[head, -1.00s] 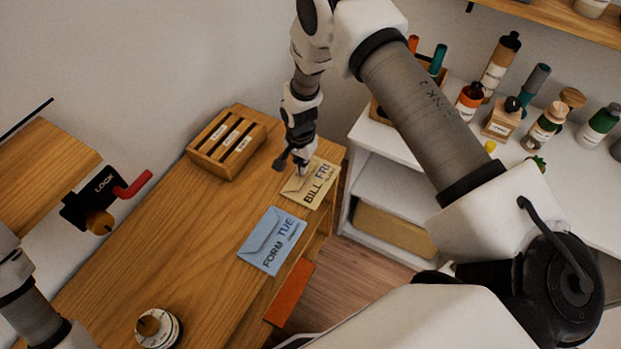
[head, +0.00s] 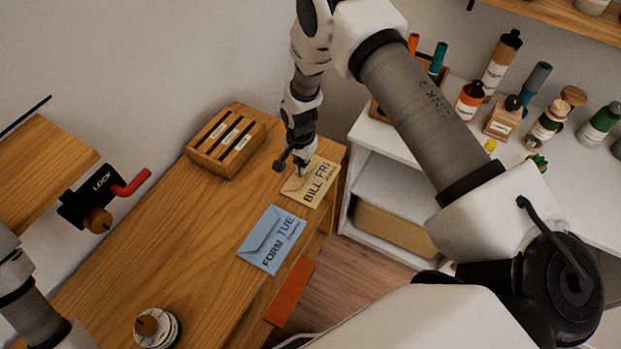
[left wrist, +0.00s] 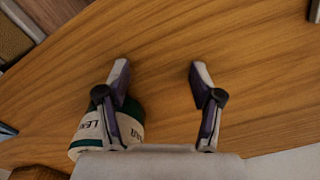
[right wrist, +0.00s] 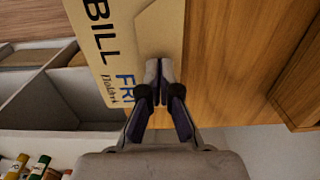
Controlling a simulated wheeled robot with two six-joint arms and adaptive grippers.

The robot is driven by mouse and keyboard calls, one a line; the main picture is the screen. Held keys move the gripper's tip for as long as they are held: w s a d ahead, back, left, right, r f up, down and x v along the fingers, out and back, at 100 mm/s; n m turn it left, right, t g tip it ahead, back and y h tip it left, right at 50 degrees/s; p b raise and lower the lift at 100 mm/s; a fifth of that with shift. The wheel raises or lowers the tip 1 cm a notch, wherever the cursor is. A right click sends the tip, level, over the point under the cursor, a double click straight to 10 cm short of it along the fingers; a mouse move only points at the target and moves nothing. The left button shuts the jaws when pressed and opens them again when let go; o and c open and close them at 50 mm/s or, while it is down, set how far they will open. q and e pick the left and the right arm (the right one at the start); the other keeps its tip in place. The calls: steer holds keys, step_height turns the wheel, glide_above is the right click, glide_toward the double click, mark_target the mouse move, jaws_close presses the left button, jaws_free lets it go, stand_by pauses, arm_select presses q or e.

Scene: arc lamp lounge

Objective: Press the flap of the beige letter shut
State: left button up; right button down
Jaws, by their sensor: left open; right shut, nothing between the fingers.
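The beige letter (head: 318,187), marked BILL FRI, lies on the wooden desk near its far right edge. In the right wrist view the letter (right wrist: 118,45) shows its flap (right wrist: 163,35) along one side. My right gripper (head: 301,172) is shut and empty, with its fingertips (right wrist: 158,68) at the flap, over or touching it; I cannot tell how hard they press. Part of the flap is hidden behind the fingers. My left gripper (left wrist: 158,75) is open and empty above the desk, next to a white and green labelled container (left wrist: 135,128).
A blue letter (head: 271,240), marked FORM TUE, lies nearer on the desk (head: 190,235). A wooden slotted sorter (head: 226,143) stands behind. A lock with a red handle (head: 131,183) is at left. White shelves (head: 400,190) with bottles stand at right.

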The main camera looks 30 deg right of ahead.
arm_select(q)
steer(key=shift+f+b, duration=0.4)
steer(key=shift+f, duration=0.1)
arm_select(e)
steer(key=shift+f, duration=0.65)
arm_select(q)
steer(key=shift+s, duration=0.15)
arm_select(e)
steer(key=shift+s+f, duration=0.15)
steer(key=shift+s, duration=0.05)
stand_by(0.7)
arm_select(q)
step_height(320, 180, up, 6)
steer(key=p, duration=0.5)
steer(key=shift+f+p, duration=0.1)
steer(key=shift+p, duration=0.3)
arm_select(e)
step_height(320, 180, up, 8)
arm_select(q)
steer(key=shift+f, duration=0.1)
arm_select(e)
steer(key=shift+w, duration=0.2)
